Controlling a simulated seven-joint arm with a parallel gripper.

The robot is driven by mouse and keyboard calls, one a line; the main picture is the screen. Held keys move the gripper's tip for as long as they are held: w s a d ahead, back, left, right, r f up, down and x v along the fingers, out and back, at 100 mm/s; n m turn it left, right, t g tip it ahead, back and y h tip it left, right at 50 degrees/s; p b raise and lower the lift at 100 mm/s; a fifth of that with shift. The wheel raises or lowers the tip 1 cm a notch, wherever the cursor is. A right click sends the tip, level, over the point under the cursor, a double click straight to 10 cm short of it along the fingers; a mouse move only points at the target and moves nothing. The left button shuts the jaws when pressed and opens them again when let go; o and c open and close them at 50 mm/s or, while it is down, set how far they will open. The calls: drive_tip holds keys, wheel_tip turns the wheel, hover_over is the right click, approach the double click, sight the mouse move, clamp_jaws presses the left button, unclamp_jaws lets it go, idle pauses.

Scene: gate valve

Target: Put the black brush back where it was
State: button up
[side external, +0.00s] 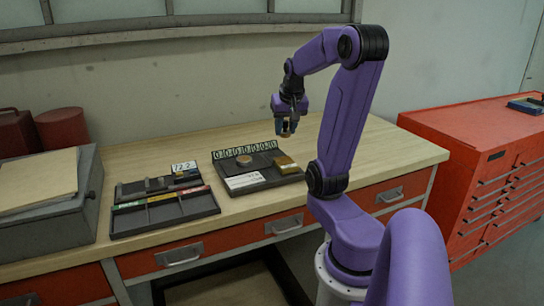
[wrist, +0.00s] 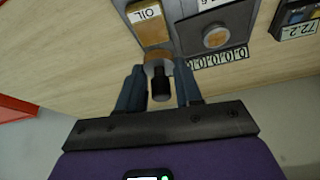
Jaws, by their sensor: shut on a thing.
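My gripper (side external: 287,126) is raised above the bench, just right of the digit-marked board, and points down. In the wrist view its two dark blue fingers (wrist: 160,84) close on a small piece with a black cylindrical part and a tan end, which looks like the black brush (wrist: 162,88). In the side view only a small brownish bit (side external: 286,134) of it shows below the fingers. The held piece appears clear of the bench. The dark board (side external: 231,160) carries a round brown disc (side external: 244,160), a tan OIL block (wrist: 149,22) and a white card (side external: 245,181).
Left of the board lie a small tray labelled 72.2 (side external: 184,167) and a compartment tray (side external: 180,213) with coloured labels. A grey box (side external: 60,215) stands at the far left. A red drawer cabinet (side external: 480,160) stands at right. The bench's right end (side external: 390,150) is bare.

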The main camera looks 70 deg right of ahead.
drive_tip(key=shift+s, duration=0.4)
drive_tip(key=shift+w+d+f, duration=0.1)
drive_tip(key=shift+d+f, duration=0.05)
approach(272, 154)
drive_tip(key=shift+w+d+f, duration=0.25)
drive_tip(key=shift+d+f, duration=0.1)
drive_tip(key=shift+f, duration=0.1)
drive_tip(key=shift+w+d+f, duration=0.25)
drive_tip(key=shift+d+f, duration=0.15)
drive_tip(key=shift+f, duration=0.1)
drive_tip(key=shift+w+d+f, duration=0.1)
drive_tip(key=shift+d+f, duration=0.05)
drive_tip(key=shift+f, duration=0.05)
drive_tip(key=shift+d+f, duration=0.1)
drive_tip(key=shift+f, duration=1.55)
drive_tip(key=shift+f, duration=0.1)
drive_tip(key=o, duration=1)
